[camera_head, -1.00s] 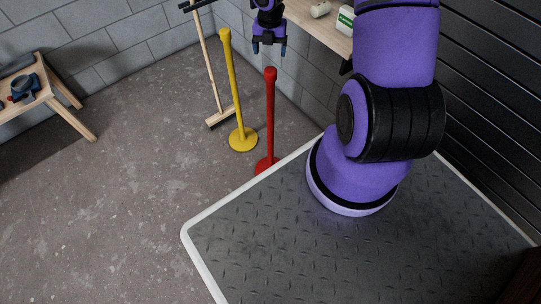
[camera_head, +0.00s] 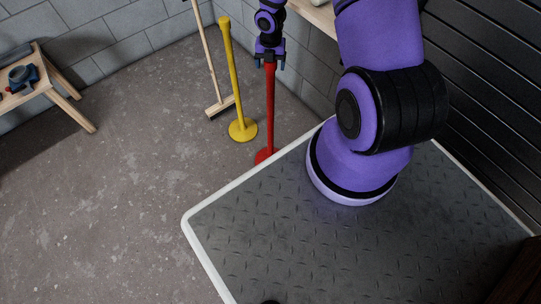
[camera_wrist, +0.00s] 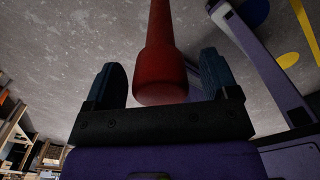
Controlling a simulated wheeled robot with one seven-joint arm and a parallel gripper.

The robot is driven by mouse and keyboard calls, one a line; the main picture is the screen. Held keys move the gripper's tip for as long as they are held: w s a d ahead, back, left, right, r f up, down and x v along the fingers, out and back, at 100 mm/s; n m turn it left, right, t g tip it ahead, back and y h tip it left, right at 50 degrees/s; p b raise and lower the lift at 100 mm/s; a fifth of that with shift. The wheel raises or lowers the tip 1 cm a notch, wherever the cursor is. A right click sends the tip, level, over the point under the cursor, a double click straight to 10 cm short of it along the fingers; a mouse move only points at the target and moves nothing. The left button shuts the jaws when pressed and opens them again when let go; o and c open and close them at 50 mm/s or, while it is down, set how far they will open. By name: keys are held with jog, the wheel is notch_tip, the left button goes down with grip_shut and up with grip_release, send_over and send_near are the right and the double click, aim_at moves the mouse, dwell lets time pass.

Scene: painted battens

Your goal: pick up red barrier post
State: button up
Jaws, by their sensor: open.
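The red barrier post (camera_head: 270,110) stands upright on the floor just beyond the edge of my platform. Its round base is partly hidden behind the platform rim. My gripper (camera_head: 270,64) is at the top of the post, pointing down, with the fingers on either side of it. In the wrist view the red post (camera_wrist: 161,60) has its knobbed top between the two open fingers of my gripper (camera_wrist: 170,82). Gaps show between the knob and both fingers, so it is not clamped.
A yellow barrier post (camera_head: 233,85) stands close to the left of the red one. A broom (camera_head: 210,70) leans behind it. A wooden shelf (camera_head: 316,14) juts from the wall at right. A wooden bench (camera_head: 40,88) stands far left. Open floor lies at left.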

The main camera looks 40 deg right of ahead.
jog(key=shift+f, duration=0.2)
grip_shut()
jog(key=shift+r, duration=0.1)
